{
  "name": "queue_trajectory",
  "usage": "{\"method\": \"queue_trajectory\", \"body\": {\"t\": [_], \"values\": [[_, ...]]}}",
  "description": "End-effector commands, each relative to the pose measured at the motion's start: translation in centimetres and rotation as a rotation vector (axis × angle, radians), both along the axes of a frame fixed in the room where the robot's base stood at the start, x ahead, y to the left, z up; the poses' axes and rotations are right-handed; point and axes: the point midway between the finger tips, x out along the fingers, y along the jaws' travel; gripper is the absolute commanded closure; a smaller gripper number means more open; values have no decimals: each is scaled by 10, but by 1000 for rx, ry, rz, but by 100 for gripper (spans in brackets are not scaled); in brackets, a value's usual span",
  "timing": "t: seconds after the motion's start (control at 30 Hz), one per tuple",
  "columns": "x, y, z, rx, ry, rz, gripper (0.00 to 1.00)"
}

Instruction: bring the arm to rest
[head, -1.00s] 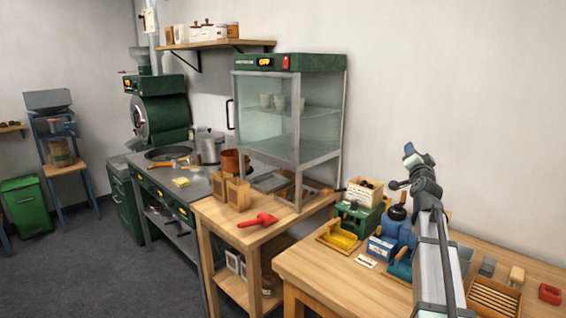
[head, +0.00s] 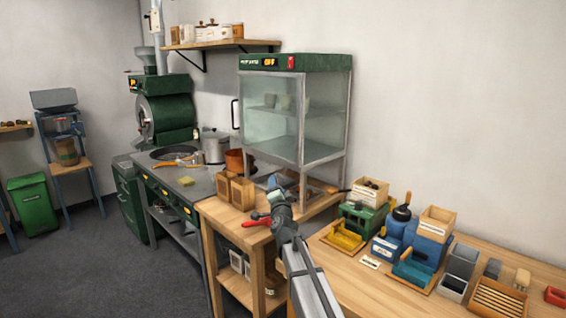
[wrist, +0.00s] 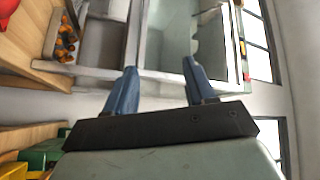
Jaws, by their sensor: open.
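My gripper (head: 275,183) is at the end of my raised arm, in front of the lower part of the glass cabinet (head: 297,62) in the head view. In the wrist view its two blue fingers (wrist: 160,85) are spread apart with nothing between them. The cabinet's pale frame and glass (wrist: 185,35) show beyond the fingertips. From these views I cannot tell how far the fingertips are from the cabinet.
A red scoop (head: 257,222) lies on the wooden stand by my arm. Wooden boxes (head: 243,194) stand on its left. The right table holds a green box (head: 362,218), a yellow tray (head: 346,236), blue containers and a slatted tray (head: 496,299).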

Motion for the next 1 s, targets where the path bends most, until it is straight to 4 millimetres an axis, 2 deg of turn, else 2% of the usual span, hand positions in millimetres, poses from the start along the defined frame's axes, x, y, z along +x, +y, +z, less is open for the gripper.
{"method": "queue_trajectory", "body": {"t": [0.03,0.1,0.3,0.4,0.53,0.67,0.77,0.87,1.0], "values": [[-5,23,-26,-6,33,29,45],[-12,50,-59,-17,75,64,45],[-44,119,-156,-64,202,167,45],[-64,146,-205,-100,268,217,45],[-95,170,-269,-154,358,280,45],[-128,177,-332,-226,454,337,45],[-154,171,-380,-291,535,379,45],[-183,154,-428,-363,625,420,45],[-227,116,-490,-473,764,474,45]]}}
